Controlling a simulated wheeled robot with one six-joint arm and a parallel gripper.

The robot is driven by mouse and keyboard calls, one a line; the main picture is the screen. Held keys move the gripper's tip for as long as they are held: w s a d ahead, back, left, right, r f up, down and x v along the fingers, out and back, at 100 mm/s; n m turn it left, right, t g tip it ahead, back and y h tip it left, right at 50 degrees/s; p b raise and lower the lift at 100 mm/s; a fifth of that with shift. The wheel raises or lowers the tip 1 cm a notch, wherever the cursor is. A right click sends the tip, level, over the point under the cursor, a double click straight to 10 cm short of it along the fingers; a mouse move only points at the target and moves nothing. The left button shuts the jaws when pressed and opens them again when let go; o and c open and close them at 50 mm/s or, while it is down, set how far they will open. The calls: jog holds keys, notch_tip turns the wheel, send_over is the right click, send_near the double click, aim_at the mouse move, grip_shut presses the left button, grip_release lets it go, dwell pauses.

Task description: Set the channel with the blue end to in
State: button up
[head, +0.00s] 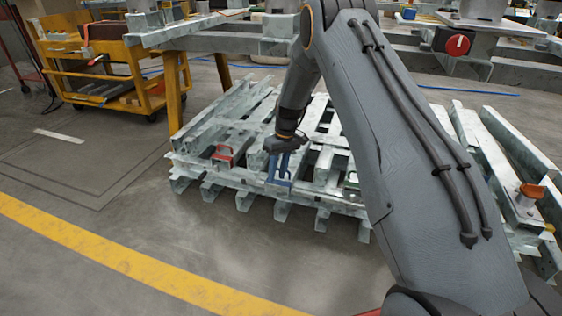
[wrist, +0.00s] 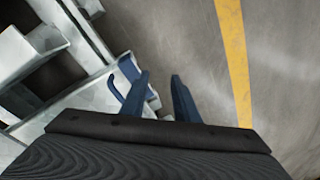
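The blue end (head: 279,184) is a handle-like piece at the front edge of a low stack of galvanized steel channels. In the wrist view the blue end (wrist: 128,64) shows as a loop just left of my left finger. The pale channel behind it is partly hidden by my arm, and how far it sticks out is unclear. My gripper (head: 279,165) points down at the blue end. In the wrist view my gripper (wrist: 161,76) has two dark blue fingers, apart, with nothing visible between them. Whether a finger touches the loop I cannot tell.
A red end (head: 222,155) lies left of the blue one and a green end (head: 350,180) right of it. An orange piece (head: 530,192) sits farther right. A yellow cart (head: 110,65) stands at back left. The front floor with its yellow line (head: 130,262) is clear.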

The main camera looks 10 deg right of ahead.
jog(key=w+d+r+n+t+h+p, duration=0.1)
jog(key=w+d+r+n+t+h, duration=0.15)
jog(key=w+r+n, duration=0.35)
jog(key=shift+n+h, duration=0.45)
jog(key=shift+n, duration=0.15)
jog(key=f+b, duration=0.1)
jog(key=f, duration=0.4)
jog(key=w+f+b, duration=0.1)
jog(key=f, duration=0.2)
jog(key=shift+d+f+b, duration=0.1)
jog(key=shift+d+b, duration=0.05)
jog(key=shift+b, duration=0.15)
grip_shut()
